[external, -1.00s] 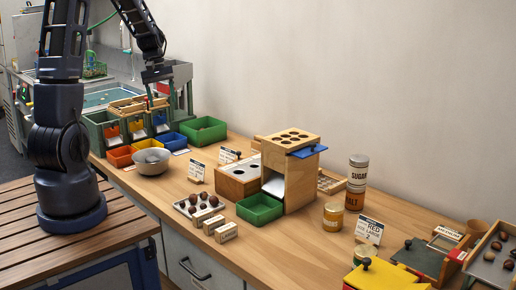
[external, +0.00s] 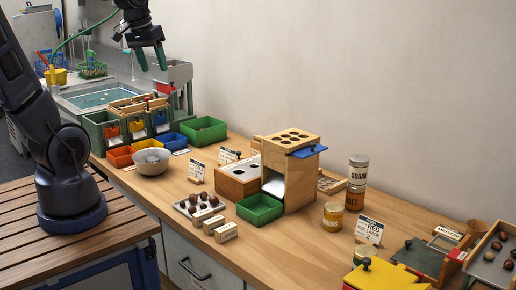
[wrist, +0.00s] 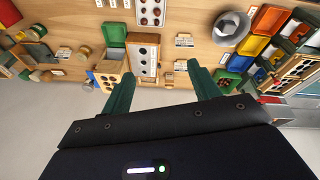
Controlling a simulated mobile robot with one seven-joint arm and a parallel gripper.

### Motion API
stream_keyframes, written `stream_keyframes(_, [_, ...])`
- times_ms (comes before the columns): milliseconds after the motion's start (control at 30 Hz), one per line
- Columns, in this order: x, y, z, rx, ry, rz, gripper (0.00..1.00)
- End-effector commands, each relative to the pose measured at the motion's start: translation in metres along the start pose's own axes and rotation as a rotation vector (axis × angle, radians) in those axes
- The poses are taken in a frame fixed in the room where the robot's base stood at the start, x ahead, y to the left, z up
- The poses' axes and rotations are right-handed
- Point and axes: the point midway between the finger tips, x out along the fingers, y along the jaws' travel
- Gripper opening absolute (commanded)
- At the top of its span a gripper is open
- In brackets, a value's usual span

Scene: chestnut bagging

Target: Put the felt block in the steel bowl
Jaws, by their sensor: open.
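The steel bowl (external: 152,161) stands upright on the wooden counter, in front of the coloured bins. It also shows at the top right of the wrist view (wrist: 230,27). I cannot pick out the felt block with certainty in either view. My gripper (external: 151,60) hangs high above the counter's far end, near the bin rack, its dark green fingers apart. In the wrist view my gripper (wrist: 160,72) is open, with nothing held between its fingers. It is well clear of the bowl.
Orange (external: 120,156), yellow and blue bins stand beside the bowl, with a green bin (external: 203,130) behind. A chestnut tray (external: 197,206), small labelled blocks (external: 214,224), a green box (external: 259,210) and a wooden dispenser (external: 300,185) occupy mid-counter. Jars (external: 358,170) stand farther right.

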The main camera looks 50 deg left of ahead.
Motion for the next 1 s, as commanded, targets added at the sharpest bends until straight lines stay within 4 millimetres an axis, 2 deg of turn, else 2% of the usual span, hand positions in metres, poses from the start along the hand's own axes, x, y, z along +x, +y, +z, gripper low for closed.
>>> stream_keyframes(200, [-0.024,0.013,0.045,0.165,0.078,0.001,0.61])
stream_keyframes(400, [-0.033,0.016,0.071,0.265,0.125,-0.001,0.61])
stream_keyframes(600, [-0.036,0.017,0.080,0.297,0.139,-0.002,0.61])
stream_keyframes(1000, [-0.036,0.017,0.080,0.296,0.139,-0.002,0.61])
